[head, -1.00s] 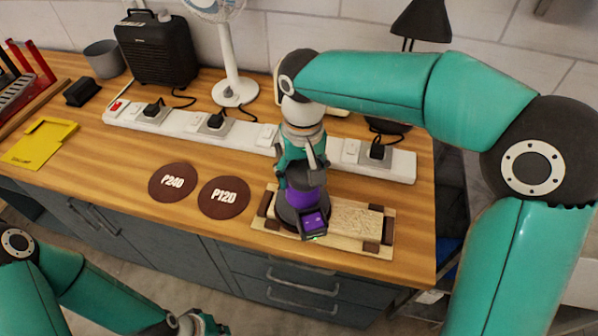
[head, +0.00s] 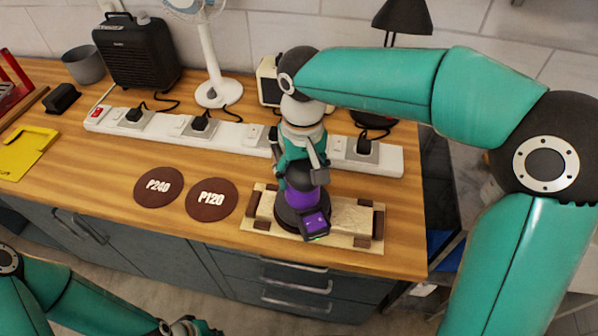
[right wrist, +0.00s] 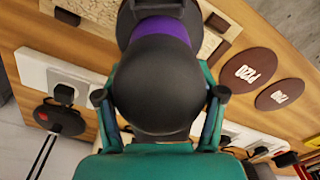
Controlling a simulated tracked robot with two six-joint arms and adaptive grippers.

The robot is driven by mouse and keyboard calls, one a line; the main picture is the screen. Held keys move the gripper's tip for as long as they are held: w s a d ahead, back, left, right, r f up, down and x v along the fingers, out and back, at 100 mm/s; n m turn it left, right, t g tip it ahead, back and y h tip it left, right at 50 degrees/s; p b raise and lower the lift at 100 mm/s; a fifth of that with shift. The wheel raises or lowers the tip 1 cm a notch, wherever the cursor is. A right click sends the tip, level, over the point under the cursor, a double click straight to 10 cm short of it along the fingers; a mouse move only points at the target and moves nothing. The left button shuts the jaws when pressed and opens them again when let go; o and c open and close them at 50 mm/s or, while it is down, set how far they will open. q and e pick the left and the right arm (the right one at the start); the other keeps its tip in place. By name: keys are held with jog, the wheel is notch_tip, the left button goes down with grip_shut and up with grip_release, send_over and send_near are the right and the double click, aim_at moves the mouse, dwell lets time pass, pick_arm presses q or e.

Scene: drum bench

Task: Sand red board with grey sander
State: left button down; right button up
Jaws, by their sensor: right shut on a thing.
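A purple and black sander (head: 304,197) stands on a light wood board (head: 350,217), left of the board's middle. Its dark round base covers part of the board. The board looks pale and speckled, not red, and no grey sander shows. It lies in a wooden holder with dark brown blocks (head: 378,222). My right gripper (head: 300,165) is shut on the sander's black top from above. In the right wrist view the fingers are on both sides of the black top (right wrist: 165,85). My left gripper (head: 188,328) is low at the bottom edge, away from the bench and partly cut off.
Two brown discs, P240 (head: 159,187) and P120 (head: 211,199), lie left of the holder. A long white power strip (head: 236,138) with plugs runs behind. A fan (head: 213,65), black heater (head: 138,52) and dark lamp (head: 402,18) stand at the back.

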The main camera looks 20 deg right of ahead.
jog(key=shift+s+d+b, duration=0.15)
jog(key=shift+s+d, duration=0.25)
jog(key=shift+d, duration=0.25)
jog(key=shift+s+d+b, duration=0.15)
jog(key=shift+s+d, duration=0.2)
jog(key=shift+d, duration=0.25)
jog(key=shift+s+d, duration=0.1)
jog(key=shift+d, duration=0.1)
jog(key=shift+s+d+b, duration=0.2)
jog(key=shift+s+d, duration=0.25)
jog(key=shift+d, duration=0.2)
jog(key=shift+s+d+b, duration=0.2)
jog(key=shift+s+d, duration=0.2)
jog(key=shift+d, duration=0.25)
jog(key=shift+s+d, duration=0.2)
jog(key=shift+d, duration=0.1)
jog(key=shift+s+d+r, duration=0.1)
jog(key=shift+s+d, duration=0.3)
jog(key=shift+d, duration=0.3)
jog(key=shift+s+d, duration=0.4)
jog(key=shift+d, duration=0.35)
jog(key=shift+r, duration=0.1)
